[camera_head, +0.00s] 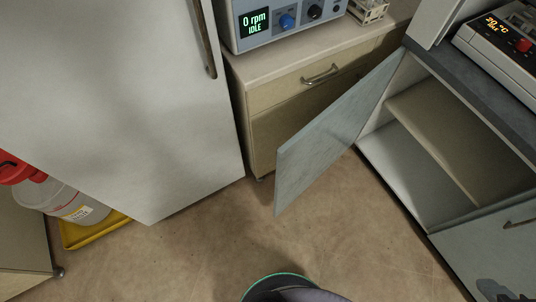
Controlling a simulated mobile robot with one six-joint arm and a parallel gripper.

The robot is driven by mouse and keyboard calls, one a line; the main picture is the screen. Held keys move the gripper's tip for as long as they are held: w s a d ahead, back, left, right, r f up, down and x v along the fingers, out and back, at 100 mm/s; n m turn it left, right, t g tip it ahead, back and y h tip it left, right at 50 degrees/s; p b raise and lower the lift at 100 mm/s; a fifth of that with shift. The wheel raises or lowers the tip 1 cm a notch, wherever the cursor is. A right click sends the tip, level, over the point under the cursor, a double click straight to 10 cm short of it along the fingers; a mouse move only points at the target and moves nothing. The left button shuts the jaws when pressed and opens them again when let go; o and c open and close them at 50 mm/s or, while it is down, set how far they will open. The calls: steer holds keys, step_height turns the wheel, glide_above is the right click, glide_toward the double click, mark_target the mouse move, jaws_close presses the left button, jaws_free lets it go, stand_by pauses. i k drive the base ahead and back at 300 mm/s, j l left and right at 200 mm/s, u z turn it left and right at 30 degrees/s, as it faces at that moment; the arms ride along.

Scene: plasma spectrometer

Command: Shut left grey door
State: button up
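The left grey door (335,132) of the right-hand cabinet stands wide open, swung out over the floor to the left of the opening. Its hinge edge meets the cabinet near the beige cabinet's right end. The open cabinet interior (408,177) shows one beige shelf (440,140) and a pale bottom, and it looks empty. A second grey door (500,255) to the right is closed, with a dark bar handle (520,222). No handle shows on the visible face of the open door. My gripper is not clearly in view.
A white fridge-like unit (110,90) stands left. A beige drawer cabinet (262,97) carries an instrument reading 0 rpm (285,20). A red-capped bottle (75,205) sits in a yellow tray (95,235). The brown floor (340,240) before the open door is clear.

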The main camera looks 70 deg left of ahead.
mark_target(303, 159)
steer(key=k+j, duration=0.4)
steer(key=k+j+u, duration=0.1)
steer(key=k+j, duration=0.25)
steer(key=j, duration=0.15)
steer(key=k+j, duration=0.35)
steer(key=j, duration=0.15)
steer(key=k+j+u, duration=0.1)
steer(key=k+j, duration=0.65)
steer(key=j, duration=0.25)
steer(key=i+l+u, duration=0.45)
steer(key=l, duration=0.3)
steer(key=i+l+u, duration=0.2)
steer(key=l, duration=0.25)
steer(key=i, duration=0.1)
